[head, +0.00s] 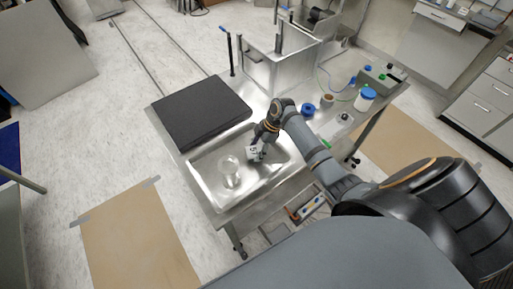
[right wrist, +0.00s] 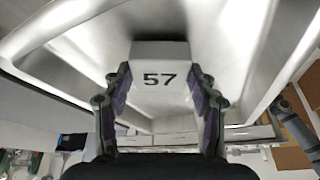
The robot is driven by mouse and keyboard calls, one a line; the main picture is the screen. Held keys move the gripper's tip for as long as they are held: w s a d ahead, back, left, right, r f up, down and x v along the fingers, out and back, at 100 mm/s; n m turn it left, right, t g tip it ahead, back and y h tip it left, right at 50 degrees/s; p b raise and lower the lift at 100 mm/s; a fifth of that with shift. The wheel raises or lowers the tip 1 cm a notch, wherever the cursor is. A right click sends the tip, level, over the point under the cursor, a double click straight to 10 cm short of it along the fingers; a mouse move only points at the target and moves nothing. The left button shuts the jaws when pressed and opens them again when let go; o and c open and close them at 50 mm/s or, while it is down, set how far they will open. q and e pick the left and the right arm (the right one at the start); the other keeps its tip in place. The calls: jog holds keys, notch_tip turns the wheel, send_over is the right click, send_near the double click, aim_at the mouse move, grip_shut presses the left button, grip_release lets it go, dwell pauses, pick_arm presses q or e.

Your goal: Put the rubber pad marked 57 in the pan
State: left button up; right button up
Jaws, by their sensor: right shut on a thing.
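The rubber pad marked 57 (right wrist: 160,72) is a pale block with a dark "57" on its face in the right wrist view. My right gripper (right wrist: 160,88) is shut on it, with one finger on each side. In the head view the pad (head: 254,154) and right gripper (head: 258,148) are within the outline of the metal pan (head: 262,181), near its back. I cannot tell whether the pad touches the pan's floor. The pan's pale walls also show in the right wrist view (right wrist: 75,15).
A thick black slab (head: 200,108) lies behind the pan. A metal box (head: 282,62), a blue ring (head: 308,110) and a blue-lidded jar (head: 364,99) stand on the cart. The pan's front right is clear.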

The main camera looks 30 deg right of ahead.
pick_arm(q)
jog(key=shift+a, duration=0.2)
pick_arm(e)
jog(key=o, duration=0.7)
jog(key=shift+f, duration=0.15)
pick_arm(q)
jog(key=shift+w+a, duration=0.1)
jog(key=shift+w, duration=0.05)
pick_arm(e)
jog(key=o, duration=0.5)
jog(key=shift+r, duration=0.2)
jog(key=shift+d+r, duration=0.2)
jog(key=shift+r, duration=0.1)
pick_arm(q)
notch_tip(320, 180, down, 3)
jog(key=b, duration=0.3)
jog(key=shift+r, duration=0.1)
pick_arm(e)
jog(key=v, duration=1.1)
jog(key=shift+s+d+r, duration=0.1)
jog(key=shift+r, duration=0.05)
